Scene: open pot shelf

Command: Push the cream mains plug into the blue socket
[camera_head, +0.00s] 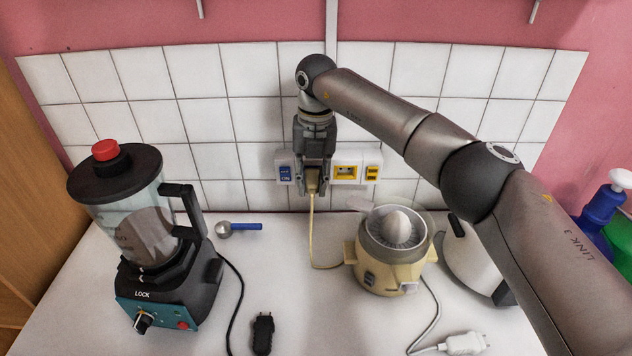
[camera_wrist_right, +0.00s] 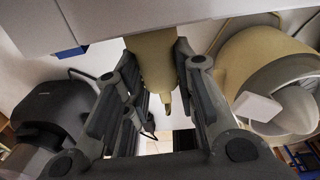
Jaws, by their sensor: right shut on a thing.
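The cream mains plug (camera_head: 312,181) is held in my right gripper (camera_head: 313,188), with its cord hanging down toward the cream citrus juicer (camera_head: 391,266). In the right wrist view the plug (camera_wrist_right: 155,62) sits between the two dark fingers (camera_wrist_right: 152,92), its cord end toward the camera's lower side. Its front end is at the white socket panel (camera_wrist_right: 210,22); I cannot tell whether the pins are in. In the head view my gripper hides the blue socket; the blue switch (camera_head: 285,173) beside it shows. My left gripper is not in view.
A yellow socket (camera_head: 347,172) and yellow switch (camera_head: 373,171) are to the right. A blender (camera_head: 140,225), blue-handled scoop (camera_head: 240,227), black plug (camera_head: 263,333), white plug (camera_head: 465,343) and white kettle (camera_head: 472,262) are on the white counter (camera_head: 290,290).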

